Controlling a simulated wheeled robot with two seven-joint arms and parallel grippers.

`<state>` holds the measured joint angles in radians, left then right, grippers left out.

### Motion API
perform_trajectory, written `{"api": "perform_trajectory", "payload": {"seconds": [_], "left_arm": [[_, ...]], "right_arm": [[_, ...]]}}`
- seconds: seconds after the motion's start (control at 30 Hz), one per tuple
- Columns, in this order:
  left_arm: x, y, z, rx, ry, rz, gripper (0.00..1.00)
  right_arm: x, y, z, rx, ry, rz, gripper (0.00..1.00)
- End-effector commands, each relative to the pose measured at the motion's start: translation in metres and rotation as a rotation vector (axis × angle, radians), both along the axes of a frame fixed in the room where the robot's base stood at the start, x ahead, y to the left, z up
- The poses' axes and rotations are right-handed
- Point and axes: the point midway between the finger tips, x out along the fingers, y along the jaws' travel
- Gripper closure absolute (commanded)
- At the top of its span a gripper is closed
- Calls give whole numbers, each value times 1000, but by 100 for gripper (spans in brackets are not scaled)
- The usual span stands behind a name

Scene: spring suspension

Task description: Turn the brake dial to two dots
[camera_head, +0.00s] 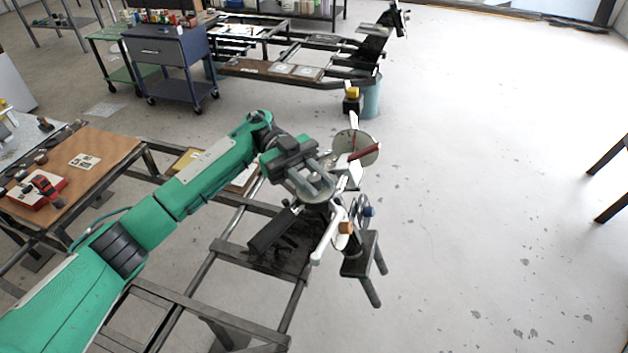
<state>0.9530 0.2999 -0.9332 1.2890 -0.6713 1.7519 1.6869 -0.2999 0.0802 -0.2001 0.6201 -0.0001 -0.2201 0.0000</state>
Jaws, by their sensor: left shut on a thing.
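The brake dial appears to be the pale round disc (366,139) with a dark red bar across it, on top of the black stand at the centre. My left gripper (335,168) reaches the left side of this disc and is shut on a part there, seemingly the dial. The wrist and fingers hide the exact contact. The dot marks are too small to read, so the setting cannot be told. My right gripper is not in view.
A dark metal frame (262,262) lies beneath. A wooden-topped table (95,175) is at left, a blue cart (170,55) behind. The floor at right is largely clear.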

Motion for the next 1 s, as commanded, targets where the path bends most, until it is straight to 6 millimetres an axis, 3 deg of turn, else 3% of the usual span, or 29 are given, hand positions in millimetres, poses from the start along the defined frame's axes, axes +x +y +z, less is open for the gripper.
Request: {"api": "perform_trajectory", "payload": {"seconds": [0.13,0.17,0.23,0.63,1.0], "left_arm": [[0,0,0,0,0,1,100],[0,0,0,0,0,1,71],[0,0,0,0,0,1,57],[6,4,-2,1,0,2,56],[62,47,-3,1,-1,4,56]], "right_arm": [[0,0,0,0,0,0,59],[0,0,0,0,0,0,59],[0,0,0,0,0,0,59],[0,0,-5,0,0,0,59],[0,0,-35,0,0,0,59]]}}
